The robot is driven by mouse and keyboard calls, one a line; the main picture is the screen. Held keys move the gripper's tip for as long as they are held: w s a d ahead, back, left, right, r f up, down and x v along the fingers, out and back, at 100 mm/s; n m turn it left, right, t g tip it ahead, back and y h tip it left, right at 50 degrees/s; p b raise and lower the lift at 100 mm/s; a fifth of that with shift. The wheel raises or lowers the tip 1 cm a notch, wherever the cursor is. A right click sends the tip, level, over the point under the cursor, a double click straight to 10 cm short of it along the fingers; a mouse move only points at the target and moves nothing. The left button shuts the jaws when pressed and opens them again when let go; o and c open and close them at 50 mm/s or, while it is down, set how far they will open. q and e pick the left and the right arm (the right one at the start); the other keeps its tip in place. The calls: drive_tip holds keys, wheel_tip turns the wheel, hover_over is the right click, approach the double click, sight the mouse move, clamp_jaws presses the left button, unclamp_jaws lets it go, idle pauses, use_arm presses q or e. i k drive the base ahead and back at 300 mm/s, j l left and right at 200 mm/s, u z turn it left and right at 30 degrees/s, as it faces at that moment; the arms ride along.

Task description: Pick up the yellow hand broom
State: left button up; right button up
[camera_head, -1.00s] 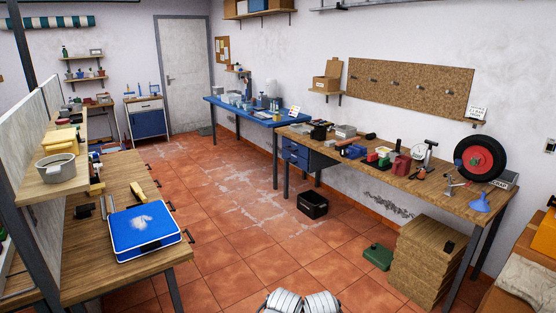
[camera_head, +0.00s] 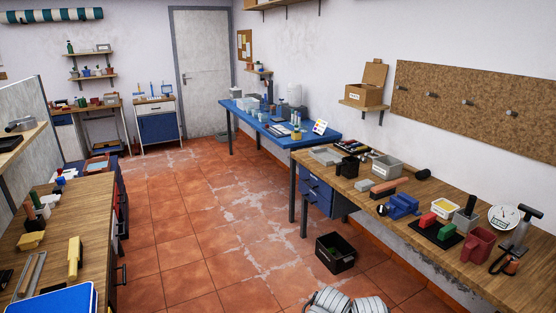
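A yellow tool that looks like the hand broom (camera_head: 74,257) lies on the wooden bench (camera_head: 95,205) at the left, near its front edge, with its narrow end toward the back. Nothing holds it. Another yellow object (camera_head: 31,240) lies to its left; its exact shape is hard to tell. Neither of my grippers is in view; only rounded white parts, apparently mine, show at the bottom edge.
A blue-topped box (camera_head: 52,300) stands in front of the broom. Tiled floor lies open between the left bench and the right workbench (camera_head: 330,180). A black crate (camera_head: 335,254) stands on the floor by the right workbench. A blue table (camera_head: 300,140) stands farther back.

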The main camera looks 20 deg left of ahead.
sight(75, 258)
drive_tip(key=i+j+u, duration=0.1)
drive_tip(key=i+u, duration=0.35)
drive_tip(key=i+l+u, duration=0.15)
drive_tip(key=i+u, duration=0.25)
drive_tip(key=i, duration=0.2)
drive_tip(key=i+l+u, duration=0.25)
drive_tip(key=i+u, duration=0.2)
drive_tip(key=i+j+u, duration=0.2)
drive_tip(key=i+u, duration=0.75)
drive_tip(key=i+l+u, duration=0.1)
drive_tip(key=i+u, duration=0.35)
drive_tip(key=i, duration=0.15)
drive_tip(key=u, duration=0.05)
